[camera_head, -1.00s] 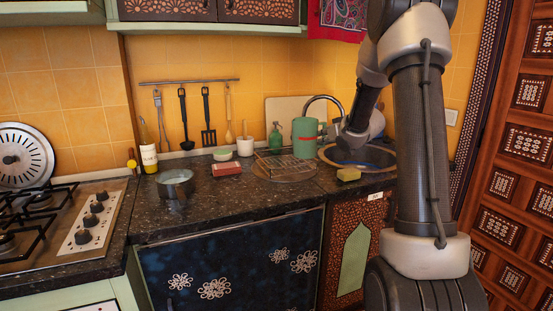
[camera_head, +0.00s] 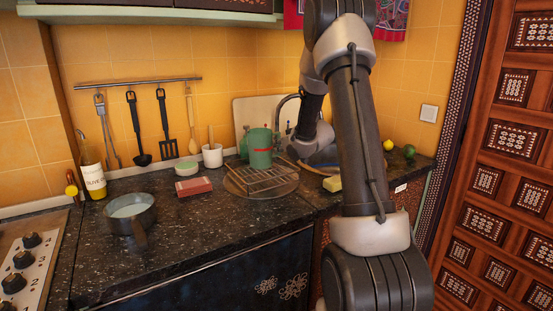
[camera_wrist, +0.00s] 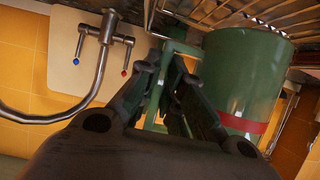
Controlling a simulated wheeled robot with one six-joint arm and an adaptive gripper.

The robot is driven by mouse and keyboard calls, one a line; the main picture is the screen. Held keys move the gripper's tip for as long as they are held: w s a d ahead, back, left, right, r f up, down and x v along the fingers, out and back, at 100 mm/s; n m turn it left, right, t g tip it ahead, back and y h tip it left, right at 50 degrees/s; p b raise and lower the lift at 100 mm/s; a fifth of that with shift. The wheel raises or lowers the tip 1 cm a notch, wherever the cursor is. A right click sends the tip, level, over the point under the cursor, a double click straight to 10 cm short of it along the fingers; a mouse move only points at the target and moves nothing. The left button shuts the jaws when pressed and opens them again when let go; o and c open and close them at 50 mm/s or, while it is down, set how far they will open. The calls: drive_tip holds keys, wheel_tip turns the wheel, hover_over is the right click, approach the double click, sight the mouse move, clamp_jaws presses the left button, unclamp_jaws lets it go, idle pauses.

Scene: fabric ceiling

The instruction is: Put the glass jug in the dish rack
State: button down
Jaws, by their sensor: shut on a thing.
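The glass jug (camera_head: 260,156), green with a red band, is upright over the back part of the wire dish rack (camera_head: 268,184). My gripper (camera_wrist: 165,85) is shut on the jug's green handle, and the jug's body (camera_wrist: 240,85) is to the right in the wrist view. Rack wires (camera_wrist: 240,12) show at the top there, close to the jug's base. I cannot tell whether the base touches them. In the head view my gripper is at the jug's right side, partly hidden by my arm.
The sink (camera_head: 322,157) and its tap (camera_wrist: 100,50) are beside the rack. A red block (camera_head: 195,187), white cup (camera_head: 212,155) and pot (camera_head: 131,212) stand to the left. A yellow sponge (camera_head: 332,184) lies right of the rack. The front counter is clear.

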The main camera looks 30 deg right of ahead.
drive_tip(key=shift+f, duration=1.95)
drive_tip(key=shift+f, duration=0.15)
drive_tip(key=c, duration=1.8)
unclamp_jaws()
drive_tip(key=shift+c, duration=0.2)
